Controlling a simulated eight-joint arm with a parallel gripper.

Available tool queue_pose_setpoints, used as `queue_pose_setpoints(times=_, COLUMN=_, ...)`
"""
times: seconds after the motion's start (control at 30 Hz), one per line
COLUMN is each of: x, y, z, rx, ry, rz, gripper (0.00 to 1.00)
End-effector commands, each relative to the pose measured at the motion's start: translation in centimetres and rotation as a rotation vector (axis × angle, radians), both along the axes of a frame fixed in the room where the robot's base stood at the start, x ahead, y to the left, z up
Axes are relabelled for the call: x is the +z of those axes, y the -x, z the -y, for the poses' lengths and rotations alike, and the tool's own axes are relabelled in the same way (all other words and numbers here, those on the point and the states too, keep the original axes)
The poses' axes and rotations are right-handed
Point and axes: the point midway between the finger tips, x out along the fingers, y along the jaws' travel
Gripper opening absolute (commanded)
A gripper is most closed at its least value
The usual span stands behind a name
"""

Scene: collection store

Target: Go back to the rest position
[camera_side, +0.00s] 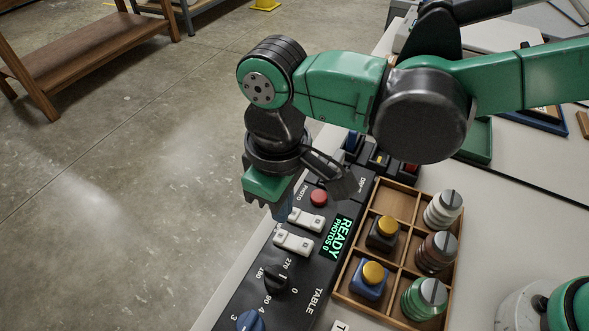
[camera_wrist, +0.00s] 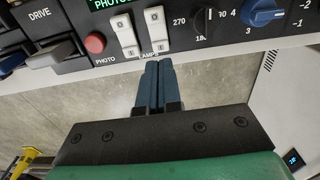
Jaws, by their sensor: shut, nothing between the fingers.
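My gripper (camera_side: 283,208) is over the near edge of a black control panel (camera_side: 262,232) in the side view. In the wrist view its two blue fingers (camera_wrist: 154,66) are pressed together with nothing between them, just below the white lamp switches (camera_wrist: 140,32). I cannot tell whether the fingertips touch the panel or a switch. The panel also carries a red photo button (camera_side: 318,197), a black knob (camera_side: 275,279), a blue knob (camera_side: 250,320) and a green display (camera_side: 339,236) reading READY, PHOTOS 0.
A wooden divided tray (camera_side: 397,204) stands beside the panel, holding stamp-like blocks and several ridged round pieces (camera_side: 443,209). A green tray (camera_side: 478,141) lies farther back. A wooden bench (camera_side: 90,55) stands on the floor. Floor (camera_side: 130,200) left of the table is clear.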

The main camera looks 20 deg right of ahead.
Motion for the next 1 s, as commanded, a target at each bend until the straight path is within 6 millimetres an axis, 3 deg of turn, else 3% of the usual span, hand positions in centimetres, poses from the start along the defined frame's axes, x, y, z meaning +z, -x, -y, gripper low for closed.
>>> queue_pose_setpoints(times=0.2, x=1.4, y=0.0, z=0.0, rx=0.0, ry=0.0, rz=0.0, gripper=0.0)
queue_pose_setpoints(times=0.5, x=1.6, y=0.0, z=0.0, rx=0.0, ry=0.0, rz=0.0, gripper=0.0)
queue_pose_setpoints(times=0.63, x=2.1, y=-0.6, z=1.1, rx=-0.03, ry=-0.015, rz=0.013, gripper=0.0)
queue_pose_setpoints(times=0.77, x=3.6, y=-2.2, z=5.0, rx=-0.136, ry=-0.069, rz=0.071, gripper=0.0)
queue_pose_setpoints(times=1.0, x=5.9, y=-3.7, z=16.3, rx=-0.433, ry=-0.189, rz=0.28, gripper=0.0)
